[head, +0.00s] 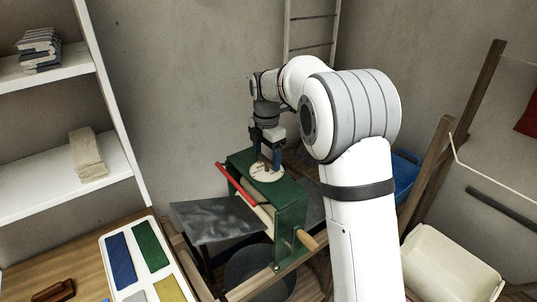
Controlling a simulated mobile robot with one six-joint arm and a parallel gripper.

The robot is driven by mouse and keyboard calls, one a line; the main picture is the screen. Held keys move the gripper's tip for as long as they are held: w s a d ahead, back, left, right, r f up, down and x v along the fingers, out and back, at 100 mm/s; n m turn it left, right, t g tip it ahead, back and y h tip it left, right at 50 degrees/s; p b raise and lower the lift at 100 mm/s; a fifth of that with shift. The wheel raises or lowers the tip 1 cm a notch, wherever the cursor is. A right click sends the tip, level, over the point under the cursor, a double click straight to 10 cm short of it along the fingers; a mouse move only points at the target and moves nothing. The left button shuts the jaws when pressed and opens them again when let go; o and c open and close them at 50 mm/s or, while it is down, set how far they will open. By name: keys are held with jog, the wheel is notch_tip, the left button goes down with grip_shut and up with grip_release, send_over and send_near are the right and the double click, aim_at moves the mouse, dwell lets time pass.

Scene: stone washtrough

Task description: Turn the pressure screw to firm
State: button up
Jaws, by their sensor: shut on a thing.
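The pressure screw stands on top of a green wringer (294,206), in the middle of the view. Its pale round dial (258,177) lies flat on the wringer's top, and any marks on it are too small to read. My gripper (266,161) points straight down over the dial, shut on the screw's handle. The fingers hide most of the handle, so I cannot tell its setting. The wringer has a red bar (236,186) along its left side, a pale roller below it and a wooden crank grip (306,239) at its front right.
A dark sloping board (215,221) lies left of the wringer. A blue tub (405,172) and a cream basin (445,265) stand at right. At lower left, a white tray (108,257) with coloured panels lies on a wooden table. Shelves hold folded cloths (87,153).

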aim_at(267, 158)
jog(key=shift+w+r, duration=0.15)
jog(key=o, duration=0.9)
jog(key=shift+o, duration=0.4)
notch_tip(267, 158, up, 7)
jog(key=shift+r+b, duration=0.1)
jog(key=shift+b, duration=0.4)
jog(key=shift+r, duration=0.15)
